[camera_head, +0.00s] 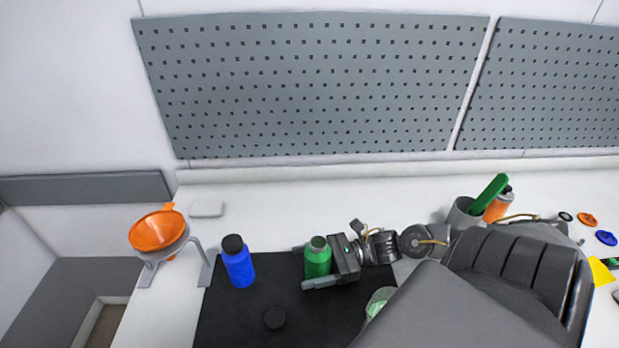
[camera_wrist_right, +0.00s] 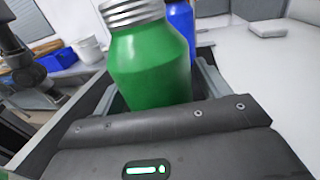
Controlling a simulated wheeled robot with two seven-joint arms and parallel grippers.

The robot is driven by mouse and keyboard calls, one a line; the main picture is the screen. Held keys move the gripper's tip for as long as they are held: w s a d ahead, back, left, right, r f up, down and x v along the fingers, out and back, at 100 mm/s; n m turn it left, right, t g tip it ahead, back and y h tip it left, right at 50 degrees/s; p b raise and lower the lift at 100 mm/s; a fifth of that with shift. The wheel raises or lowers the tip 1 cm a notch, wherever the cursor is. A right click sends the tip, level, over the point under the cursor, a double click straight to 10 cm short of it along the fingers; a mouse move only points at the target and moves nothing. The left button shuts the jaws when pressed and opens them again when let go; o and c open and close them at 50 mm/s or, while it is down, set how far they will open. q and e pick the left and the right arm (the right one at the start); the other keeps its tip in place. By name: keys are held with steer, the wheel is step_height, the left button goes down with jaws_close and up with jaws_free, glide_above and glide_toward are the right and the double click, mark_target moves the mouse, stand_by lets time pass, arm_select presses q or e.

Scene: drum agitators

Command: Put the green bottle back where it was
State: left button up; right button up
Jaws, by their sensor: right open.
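The green bottle (camera_head: 318,262) stands upright on the black mat (camera_head: 229,318) in the head view. It has a bare threaded metal neck and no cap on it in the right wrist view (camera_wrist_right: 148,62). My right gripper (camera_head: 312,266) reaches in from the right, with one finger on each side of the bottle. Its jaws are open, and the bottle stands between them. Contact between fingers and bottle cannot be made out. My left gripper is not in the head view.
A blue bottle (camera_head: 238,262) with a black cap stands to the left. A loose black cap (camera_head: 275,318) lies on the mat's front part. An orange funnel (camera_head: 158,230) sits in a grey stand at far left. A grey cup (camera_head: 463,216) with a green tool stands right, behind my arm.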

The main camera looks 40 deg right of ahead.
steer(key=shift+r, duration=0.25)
steer(key=v, duration=0.3)
steer(key=b+v, duration=0.1)
steer(key=v, duration=0.1)
steer(key=shift+s+f, duration=0.1)
steer(key=shift+f, duration=0.25)
steer(key=shift+r+v, duration=0.15)
steer(key=shift+v, duration=1.6)
steer(key=shift+r+v, duration=0.15)
steer(key=shift+v, duration=1.6)
steer(key=p+x, duration=0.1)
steer(key=x, duration=1)
steer(key=shift+w+a, duration=0.35)
steer(key=shift+a, duration=0.1)
steer(key=shift+f, duration=0.25)
steer(key=shift+r, duration=0.1)
